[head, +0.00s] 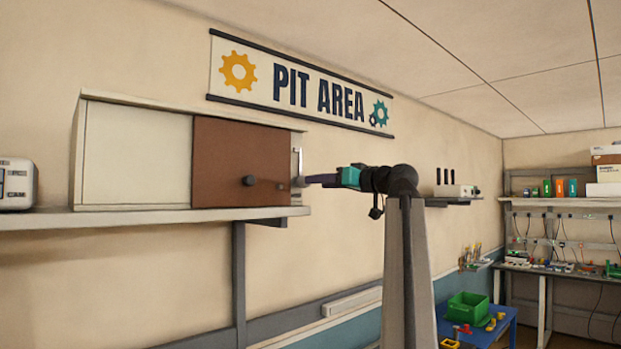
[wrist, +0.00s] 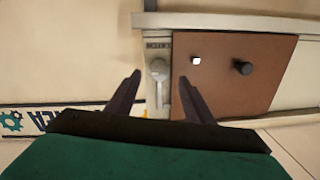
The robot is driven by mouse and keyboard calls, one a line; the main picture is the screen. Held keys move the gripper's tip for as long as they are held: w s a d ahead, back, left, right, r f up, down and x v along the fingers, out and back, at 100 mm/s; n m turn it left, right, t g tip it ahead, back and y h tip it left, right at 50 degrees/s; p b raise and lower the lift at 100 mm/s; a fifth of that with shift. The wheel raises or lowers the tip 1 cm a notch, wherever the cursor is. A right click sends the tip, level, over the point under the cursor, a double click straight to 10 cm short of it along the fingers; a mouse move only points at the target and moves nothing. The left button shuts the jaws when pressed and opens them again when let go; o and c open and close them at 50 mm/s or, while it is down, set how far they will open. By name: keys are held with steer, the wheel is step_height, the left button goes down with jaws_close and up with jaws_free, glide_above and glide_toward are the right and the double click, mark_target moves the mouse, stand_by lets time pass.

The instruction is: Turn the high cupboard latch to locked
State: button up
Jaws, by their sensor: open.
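The high cupboard (head: 135,155) sits on a wall shelf at the left of the head view. The latch (head: 298,165) is on a pale plate at the door's right edge. In the wrist view the latch lever (wrist: 159,72) has a round hub, and its handle runs down the picture from it. My gripper (head: 308,181) is open and empty at the latch. Its fingers (wrist: 159,77) lie either side of the lever in the wrist view; I see no clear contact.
The wall shelf (head: 150,216) runs under the cupboard, with a bracket below. A PIT AREA banner (head: 300,84) hangs above. A small shelf (head: 452,201) is right of my arm. A blue table (head: 490,333) with a green bin (head: 468,308) stands lower right.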

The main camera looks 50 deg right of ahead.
mark_target(302, 168)
steer(key=shift+w+p, duration=1)
steer(key=shift+w, duration=1.6)
steer(key=shift+c, duration=0.2)
jaws_close()
